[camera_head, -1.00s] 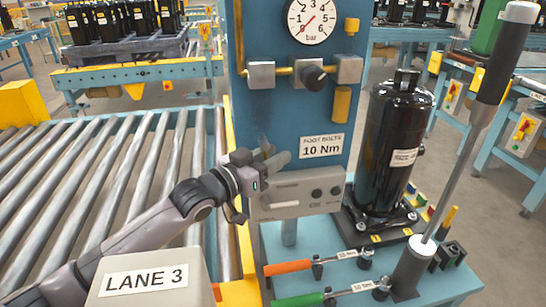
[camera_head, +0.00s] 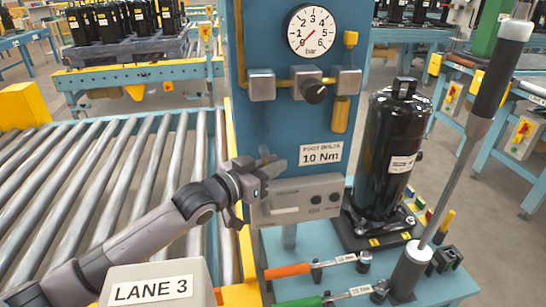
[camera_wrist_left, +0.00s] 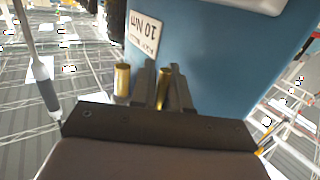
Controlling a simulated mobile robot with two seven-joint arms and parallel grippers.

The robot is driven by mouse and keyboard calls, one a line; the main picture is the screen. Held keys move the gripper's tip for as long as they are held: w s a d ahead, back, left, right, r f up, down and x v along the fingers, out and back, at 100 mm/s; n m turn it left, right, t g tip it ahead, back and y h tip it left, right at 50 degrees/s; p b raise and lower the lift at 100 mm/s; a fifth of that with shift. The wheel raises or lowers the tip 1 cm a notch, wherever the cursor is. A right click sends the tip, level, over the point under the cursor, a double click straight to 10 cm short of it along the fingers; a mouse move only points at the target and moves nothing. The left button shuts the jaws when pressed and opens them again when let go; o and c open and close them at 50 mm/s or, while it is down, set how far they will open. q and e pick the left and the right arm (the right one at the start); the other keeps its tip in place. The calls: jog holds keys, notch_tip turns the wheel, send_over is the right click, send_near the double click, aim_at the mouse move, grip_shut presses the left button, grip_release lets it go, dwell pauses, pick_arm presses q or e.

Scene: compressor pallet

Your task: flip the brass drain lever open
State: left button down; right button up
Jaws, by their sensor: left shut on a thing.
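My left gripper (camera_head: 268,163) is in front of the blue panel (camera_head: 275,130), left of the "10 Nm" label and just above the grey box. In the left wrist view its two dark fingers (camera_wrist_left: 157,88) are close together, with a brass piece between and behind them, which I take as the drain lever (camera_wrist_left: 164,88). The fingers are shut on it. Its far part is hidden by the fingers. A short brass cylinder (camera_wrist_left: 122,80) stands beside the fingers in that view. In the head view the lever is hidden behind the gripper. My right gripper is not in view.
Above are a pressure gauge (camera_head: 312,30), a black knob (camera_head: 313,90) and a hanging brass cylinder (camera_head: 340,115). The grey box (camera_head: 300,200) lies close under the gripper. Rollers (camera_head: 100,180) lie at left.

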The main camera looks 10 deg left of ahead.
pick_arm(q)
jog(key=shift+f, duration=0.1)
jog(key=c, duration=1.2)
grip_release()
jog(key=v, duration=0.7)
jog(key=shift+p, duration=0.3)
jog(key=shift+s, duration=0.1)
